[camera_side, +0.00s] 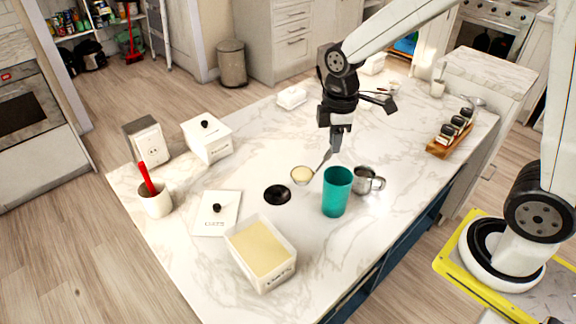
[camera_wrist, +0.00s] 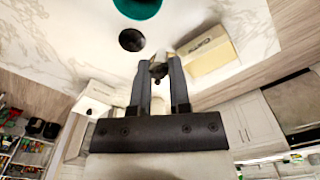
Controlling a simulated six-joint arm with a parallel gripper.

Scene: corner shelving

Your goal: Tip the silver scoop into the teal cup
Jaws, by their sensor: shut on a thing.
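The silver scoop (camera_side: 302,176) is held out to the left of my gripper by its thin handle, with a pale cream filling in its bowl. The teal cup (camera_side: 337,192) stands upright on the marble counter, just right of and nearer than the scoop in the side view. It also shows, cut off, at the top of the wrist view (camera_wrist: 138,8).
A silver mug (camera_side: 364,181) stands close to the cup's right. A black disc (camera_side: 277,194) lies left of the cup. An open white container of cream-coloured contents (camera_side: 265,270), a flat lid (camera_side: 213,223) and a holder with a red-handled tool (camera_side: 155,197) are at front left.

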